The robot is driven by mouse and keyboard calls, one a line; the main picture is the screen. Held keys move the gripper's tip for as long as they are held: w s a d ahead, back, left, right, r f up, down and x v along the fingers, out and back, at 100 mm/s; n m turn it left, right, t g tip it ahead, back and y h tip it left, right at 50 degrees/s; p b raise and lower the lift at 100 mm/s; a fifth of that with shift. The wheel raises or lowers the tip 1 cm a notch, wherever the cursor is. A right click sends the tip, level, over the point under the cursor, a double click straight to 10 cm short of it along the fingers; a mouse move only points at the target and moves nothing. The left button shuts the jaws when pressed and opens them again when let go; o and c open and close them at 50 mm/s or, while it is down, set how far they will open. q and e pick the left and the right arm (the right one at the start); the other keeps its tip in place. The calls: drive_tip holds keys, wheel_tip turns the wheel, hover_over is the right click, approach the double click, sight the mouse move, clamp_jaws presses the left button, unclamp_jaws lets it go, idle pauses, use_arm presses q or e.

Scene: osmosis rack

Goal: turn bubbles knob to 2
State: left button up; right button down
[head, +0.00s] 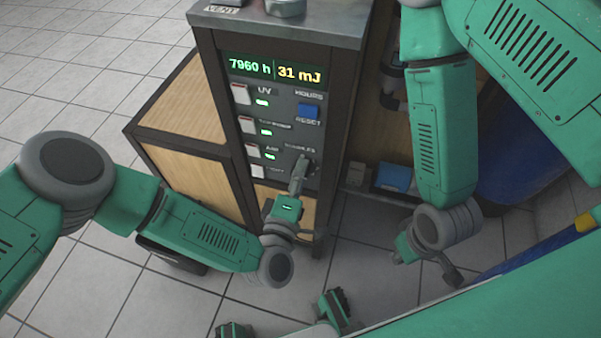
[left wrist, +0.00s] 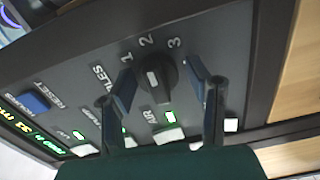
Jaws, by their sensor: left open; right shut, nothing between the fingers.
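The black bubbles knob (left wrist: 155,78) is on the grey panel in the left wrist view, with the numbers 1, 2 and 3 beside it. The upper end of its ridge, which has a white mark, faces roughly the 2. My left gripper (left wrist: 160,72) is open, with one finger on each side of the knob; whether they touch it I cannot tell. In the head view the left gripper (head: 299,172) is at the panel's lower right and largely hides the knob. My right gripper (head: 453,276) is shut and empty, low, to the right of the cabinet and away from it.
The panel has a lit display (head: 275,70), a blue reset button (head: 308,111) and several white switches (head: 246,124) with green lights. The AIR switch (left wrist: 168,137) is close to my left fingers. A blue box (head: 393,177) lies right of the cabinet. Tiled floor is clear at left.

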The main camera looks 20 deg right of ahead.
use_arm(q)
drive_tip(key=v, duration=1.2)
drive_tip(key=s+a+f+m+g+y+p, duration=0.25)
drive_tip(key=a+m+g, duration=0.25)
drive_tip(key=a, duration=0.4)
drive_tip(key=s+a+f+m+g+y+p, duration=0.25)
drive_tip(key=a+m+g, duration=0.2)
drive_tip(key=a, duration=0.45)
drive_tip(key=s+a+r+g+y, duration=0.2)
drive_tip(key=s+a, duration=0.1)
drive_tip(key=a, duration=0.5)
drive_tip(key=s+a+r+m+g+y+p, duration=0.1)
drive_tip(key=s+a+r+g+y, duration=0.2)
drive_tip(key=a, duration=0.5)
drive_tip(key=shift+s+p, duration=0.3)
drive_tip(key=shift+s, duration=0.25)
drive_tip(key=shift+w+f, duration=0.1)
drive_tip(key=shift+w, duration=0.05)
